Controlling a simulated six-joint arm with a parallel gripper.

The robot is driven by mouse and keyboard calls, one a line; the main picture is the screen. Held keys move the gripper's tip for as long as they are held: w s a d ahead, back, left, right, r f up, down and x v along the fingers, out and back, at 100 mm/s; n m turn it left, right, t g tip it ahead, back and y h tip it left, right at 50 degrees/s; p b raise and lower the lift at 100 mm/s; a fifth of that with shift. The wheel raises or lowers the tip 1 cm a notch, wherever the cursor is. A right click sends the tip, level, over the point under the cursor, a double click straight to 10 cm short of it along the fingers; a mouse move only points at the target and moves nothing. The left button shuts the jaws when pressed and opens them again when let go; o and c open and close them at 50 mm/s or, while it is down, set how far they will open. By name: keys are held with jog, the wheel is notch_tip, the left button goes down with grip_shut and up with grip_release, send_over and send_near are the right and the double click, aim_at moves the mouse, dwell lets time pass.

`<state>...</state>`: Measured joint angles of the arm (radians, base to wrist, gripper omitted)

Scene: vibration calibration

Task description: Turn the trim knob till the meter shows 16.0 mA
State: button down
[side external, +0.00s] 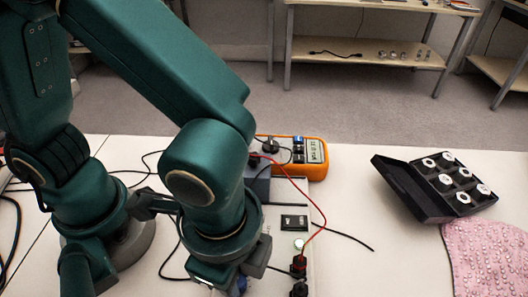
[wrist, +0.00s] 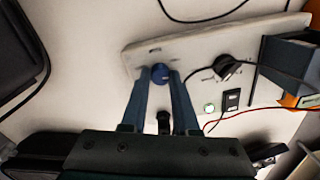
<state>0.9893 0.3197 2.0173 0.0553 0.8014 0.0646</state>
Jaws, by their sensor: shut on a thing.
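The trim knob (wrist: 160,73) is a small blue knob on a pale panel (wrist: 135,58). My gripper (wrist: 161,76) is shut on it, one finger on each side, in the wrist view. In the side view the gripper is mostly hidden behind my arm, with a bit of blue at the bottom edge. The orange meter (side external: 317,171) stands behind the panel. Its display (side external: 315,151) seems to read about 12 mA, but the digits are too small to be sure. The meter's orange edge also shows at the right of the wrist view (wrist: 309,101).
The panel carries a black round part (wrist: 225,67), a black switch (side external: 294,222) and a lit green button (side external: 299,244). Red and black leads cross it. An open black case (side external: 411,197) with several silver-white discs and a pink cloth (side external: 487,262) lie to the right.

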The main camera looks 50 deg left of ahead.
dwell(0.3)
jog(key=c, duration=0.7)
grip_release()
jog(key=shift+o, duration=0.2)
jog(key=shift+r, duration=0.1)
jog(key=shift+s+r, duration=0.1)
jog(key=shift+r, duration=2.4)
jog(key=shift+n, duration=0.3)
